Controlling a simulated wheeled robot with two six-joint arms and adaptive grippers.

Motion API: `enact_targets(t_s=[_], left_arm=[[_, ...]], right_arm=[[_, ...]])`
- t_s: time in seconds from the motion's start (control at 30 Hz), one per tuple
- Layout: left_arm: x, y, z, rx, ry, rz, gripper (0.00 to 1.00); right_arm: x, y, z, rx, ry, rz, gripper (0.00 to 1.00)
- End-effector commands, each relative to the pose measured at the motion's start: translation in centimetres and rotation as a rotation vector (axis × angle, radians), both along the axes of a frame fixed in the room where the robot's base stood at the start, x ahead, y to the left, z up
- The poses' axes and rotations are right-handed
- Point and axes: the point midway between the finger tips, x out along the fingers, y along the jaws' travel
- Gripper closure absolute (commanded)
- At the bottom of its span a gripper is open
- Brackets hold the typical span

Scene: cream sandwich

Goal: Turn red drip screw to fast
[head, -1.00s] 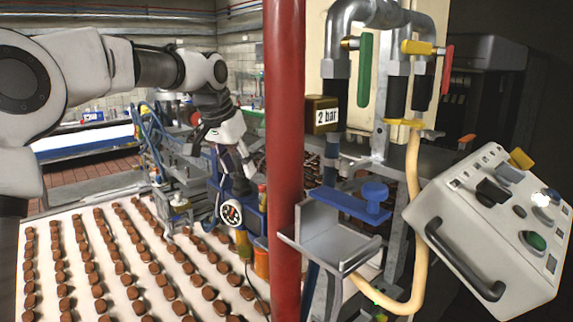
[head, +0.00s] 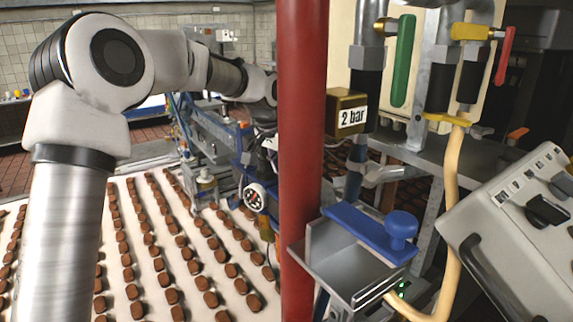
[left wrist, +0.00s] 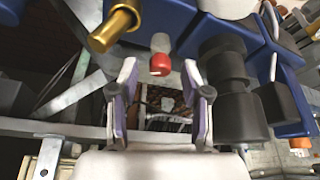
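In the left wrist view, a small red-tipped knob (left wrist: 160,65) with a pale grey body, likely the red drip screw, sits just beyond my left gripper (left wrist: 160,105). The fingers are spread with a clear gap between them, and the knob lies apart from them, above the gap in the picture. In the head view, my left arm reaches in from the left and its end goes behind the red pole, so the fingertips and the knob are largely hidden there. My right gripper is in neither view.
The red pole (head: 302,160) stands before the blue machine with its round gauge (head: 255,197). A brass cylinder (left wrist: 115,27) and a black fitting (left wrist: 231,90) flank the knob. Chocolates on the white conveyor (head: 145,190) lie below. A control box (head: 515,240) stands at right.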

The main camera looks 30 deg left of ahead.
Motion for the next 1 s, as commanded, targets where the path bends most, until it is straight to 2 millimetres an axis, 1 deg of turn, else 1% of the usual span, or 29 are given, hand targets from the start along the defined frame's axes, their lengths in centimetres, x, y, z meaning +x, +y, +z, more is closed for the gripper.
enact_targets(t_s=[0.03, 0.07, 0.1, 0.13, 0.43, 0.63, 0.77, 1.0], left_arm=[[0.0, 0.0, 0.1, 0.000, -0.001, 0.000, 0.67], [0.0, 0.0, 0.1, 0.000, -0.001, 0.000, 0.77], [0.0, 0.0, 0.1, 0.000, -0.001, 0.000, 0.91], [0.0, 0.0, 0.1, 0.000, -0.001, 0.000, 1.00], [0.0, 0.0, 0.0, 0.000, 0.000, 0.004, 1.00], [0.0, 0.0, 0.0, 0.001, -0.001, 0.045, 1.00], [0.0, -0.1, -0.1, 0.001, -0.001, 0.103, 1.00], [0.1, -0.3, -0.1, 0.003, -0.002, 0.281, 1.00]], right_arm=[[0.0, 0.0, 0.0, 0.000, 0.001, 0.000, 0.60], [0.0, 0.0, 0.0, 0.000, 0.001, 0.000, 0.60], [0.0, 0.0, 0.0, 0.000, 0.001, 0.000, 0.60], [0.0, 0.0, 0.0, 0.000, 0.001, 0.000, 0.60], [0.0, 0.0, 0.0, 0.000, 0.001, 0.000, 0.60], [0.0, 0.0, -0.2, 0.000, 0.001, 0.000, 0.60], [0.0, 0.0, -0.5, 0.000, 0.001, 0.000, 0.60], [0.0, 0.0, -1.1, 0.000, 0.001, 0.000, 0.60]])
